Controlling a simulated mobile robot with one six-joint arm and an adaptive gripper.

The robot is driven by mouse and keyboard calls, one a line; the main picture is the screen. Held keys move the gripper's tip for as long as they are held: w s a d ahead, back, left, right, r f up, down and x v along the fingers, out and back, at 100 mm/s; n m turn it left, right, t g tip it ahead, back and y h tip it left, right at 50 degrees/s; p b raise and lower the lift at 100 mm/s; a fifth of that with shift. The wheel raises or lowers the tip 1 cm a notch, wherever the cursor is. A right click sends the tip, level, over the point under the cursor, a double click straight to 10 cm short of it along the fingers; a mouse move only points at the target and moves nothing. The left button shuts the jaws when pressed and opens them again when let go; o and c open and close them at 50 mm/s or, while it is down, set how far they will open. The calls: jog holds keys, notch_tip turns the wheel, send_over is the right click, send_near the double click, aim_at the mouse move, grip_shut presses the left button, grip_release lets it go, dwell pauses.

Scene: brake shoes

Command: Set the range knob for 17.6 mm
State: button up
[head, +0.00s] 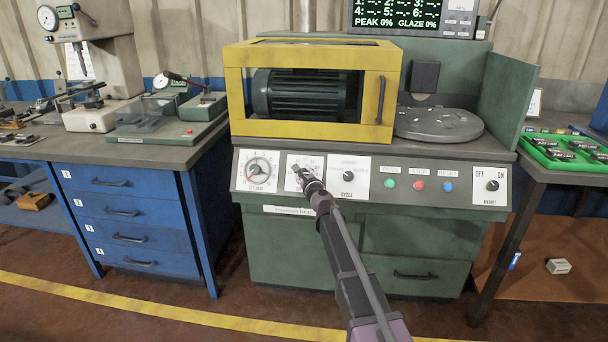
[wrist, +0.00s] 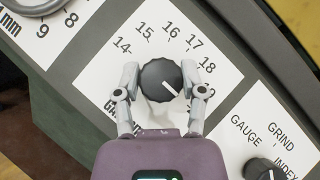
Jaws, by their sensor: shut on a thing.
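The range knob (wrist: 157,77) is round and black with a white pointer line, on a white card (wrist: 98,87) numbered from 14 upward. The legible numbers run 14, 15, 16, 17, 18. In the wrist view the pointer line slants to the lower right, past the 18, toward my right finger, which hides part of the scale there. My gripper (wrist: 160,82) has one finger on each side of the knob and is shut on it. In the head view my gripper (head: 304,174) covers the knob; the white card (head: 317,162) shows around it.
Left of the card is a large mm dial (head: 258,171); right is a cycle knob (head: 348,176) with GAUGE, GRIND and INDEX marks. Further right are green, red and blue buttons (head: 419,186) and an OFF/ON magnet knob (head: 492,185). A yellow-framed guard (head: 388,60) stands above the panel.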

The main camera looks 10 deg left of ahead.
jog(key=shift+w+r+n+g+y+p, duration=0.15)
jog(key=shift+n+g+y+p, duration=0.45)
jog(key=shift+n, duration=0.4)
jog(key=n+g+y+p, duration=0.1)
jog(key=n+g+p, duration=0.1)
jog(key=n+p, duration=0.1)
jog(key=shift+r+n+g, duration=0.15)
jog(key=shift+n+g, duration=0.15)
jog(key=shift+n, duration=0.2)
jog(key=n+g+p, duration=0.3)
jog(key=n+p, duration=0.1)
jog(key=shift+w, duration=0.1)
jog(key=n+g+h+p, duration=0.1)
jog(key=n+g+p, duration=0.2)
jog(key=n, duration=0.1)
jog(key=shift+p, duration=0.4)
jog(key=shift+f+n+g+h+p, duration=0.25)
jog(key=shift+n+g+h+p, duration=0.9)
jog(key=shift+n, duration=0.55)
jog(key=shift+s, duration=0.2)
jog(key=o, duration=1.1)
jog(key=shift+f, duration=0.1)
jog(key=shift+o, duration=0.2)
